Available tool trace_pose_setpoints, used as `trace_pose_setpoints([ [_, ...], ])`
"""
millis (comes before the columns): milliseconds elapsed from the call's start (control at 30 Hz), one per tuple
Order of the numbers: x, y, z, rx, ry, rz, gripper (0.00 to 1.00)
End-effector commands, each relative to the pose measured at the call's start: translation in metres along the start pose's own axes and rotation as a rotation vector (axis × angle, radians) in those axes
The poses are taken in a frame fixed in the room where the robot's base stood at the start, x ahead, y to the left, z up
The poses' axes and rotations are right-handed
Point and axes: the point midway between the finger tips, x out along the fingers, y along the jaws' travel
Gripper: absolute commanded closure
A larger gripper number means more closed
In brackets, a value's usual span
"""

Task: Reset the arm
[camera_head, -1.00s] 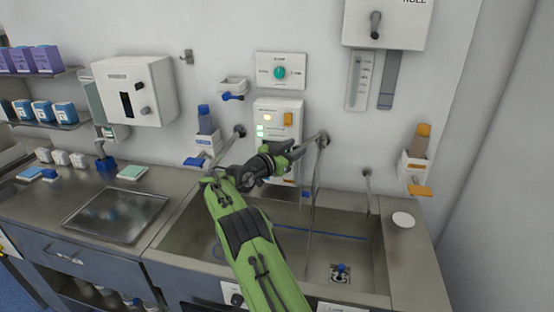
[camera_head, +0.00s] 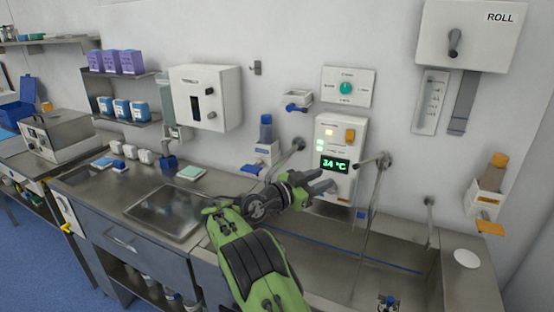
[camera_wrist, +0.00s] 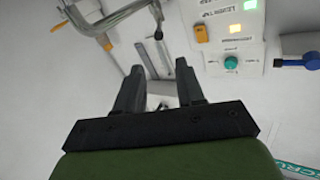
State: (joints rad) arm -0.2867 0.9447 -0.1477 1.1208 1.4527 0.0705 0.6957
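My green arm rises from the bottom of the head view, over the steel sink. My gripper (camera_head: 322,184) is at its end, in front of the wall and just below and left of the white control box's display. In the wrist view my gripper (camera_wrist: 157,75) shows two dark fingers apart, with nothing held between them. The white control box (camera_head: 351,133) has lit lamps, an orange switch and a green display reading about 34 °C. In the wrist view the control box (camera_wrist: 228,45) is at the upper right, apart from the fingers.
The steel sink (camera_head: 330,262) lies below my arm, with taps (camera_head: 372,163) on the wall close right of my gripper. A roll dispenser (camera_head: 466,35) hangs upper right. Shelves hold several boxes (camera_head: 131,62).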

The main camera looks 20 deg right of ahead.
Motion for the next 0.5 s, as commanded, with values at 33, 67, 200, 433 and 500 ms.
trace_pose_setpoints([
  [33, 0.000, 0.000, 0.000, 0.000, -0.001, 0.000, 0.62],
  [67, 0.001, 0.000, -0.001, -0.001, -0.004, 0.000, 0.62],
  [200, 0.008, 0.007, -0.013, -0.022, -0.108, -0.013, 0.62],
  [433, -0.001, 0.042, -0.036, -0.145, -0.463, -0.138, 0.62],
  [500, -0.013, 0.058, -0.042, -0.191, -0.561, -0.199, 0.62],
])
